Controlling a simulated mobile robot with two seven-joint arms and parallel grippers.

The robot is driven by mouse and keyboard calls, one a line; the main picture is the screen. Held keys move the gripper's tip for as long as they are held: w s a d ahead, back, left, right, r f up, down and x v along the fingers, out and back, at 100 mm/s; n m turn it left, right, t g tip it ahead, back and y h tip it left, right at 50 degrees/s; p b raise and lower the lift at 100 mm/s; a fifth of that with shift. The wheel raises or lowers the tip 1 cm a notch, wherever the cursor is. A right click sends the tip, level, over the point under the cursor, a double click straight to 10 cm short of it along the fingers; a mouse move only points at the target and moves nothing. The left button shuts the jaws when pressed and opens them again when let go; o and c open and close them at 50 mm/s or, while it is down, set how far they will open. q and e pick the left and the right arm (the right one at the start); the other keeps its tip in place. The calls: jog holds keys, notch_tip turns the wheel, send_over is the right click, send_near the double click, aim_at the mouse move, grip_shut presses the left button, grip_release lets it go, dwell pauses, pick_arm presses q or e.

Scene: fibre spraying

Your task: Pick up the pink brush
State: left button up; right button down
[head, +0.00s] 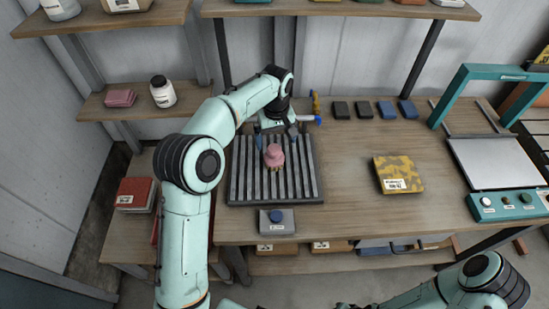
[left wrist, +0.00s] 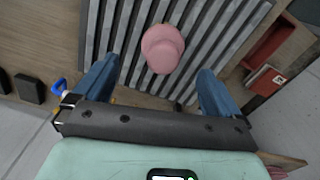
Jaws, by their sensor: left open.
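The pink brush (head: 273,156) stands on the grey slatted rack (head: 314,190), with its rounded pink handle up and a tan lower part. In the left wrist view its pink top (left wrist: 162,48) lies between and slightly beyond the blue fingertips, over the rack's slats. My left gripper (head: 276,138) is open and empty, just behind the brush in the head view. It also shows in the left wrist view (left wrist: 157,65), with a finger on each side and no visible contact with the brush. My right forearm shows at the lower right, but its gripper is not clearly seen.
A small grey box with a blue knob (head: 276,220) sits in front of the rack. A yellow patterned box (head: 398,174) lies to the right on the wooden table (head: 350,215). Several dark and blue blocks line the back. A blue-and-white tool (head: 305,118) lies behind the rack.

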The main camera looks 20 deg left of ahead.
aim_at(274, 148)
pick_arm(q)
jog(key=f, duration=0.2)
jog(key=shift+w+f, duration=0.2)
jog(key=shift+f, duration=0.15)
jog(key=f, duration=0.4)
jog(key=shift+s+a+f+b, duration=0.15)
jog(key=shift+s+a+b, duration=0.05)
jog(key=shift+s+b, duration=0.2)
jog(key=shift+w+f, duration=0.1)
jog(key=shift+f, duration=0.25)
pick_arm(e)
jog(key=shift+s+f, duration=0.35)
jog(key=shift+f, duration=0.35)
pick_arm(q)
jog(key=c, duration=1.2)
jog(key=shift+o, duration=0.2)
jog(key=shift+r, duration=0.2)
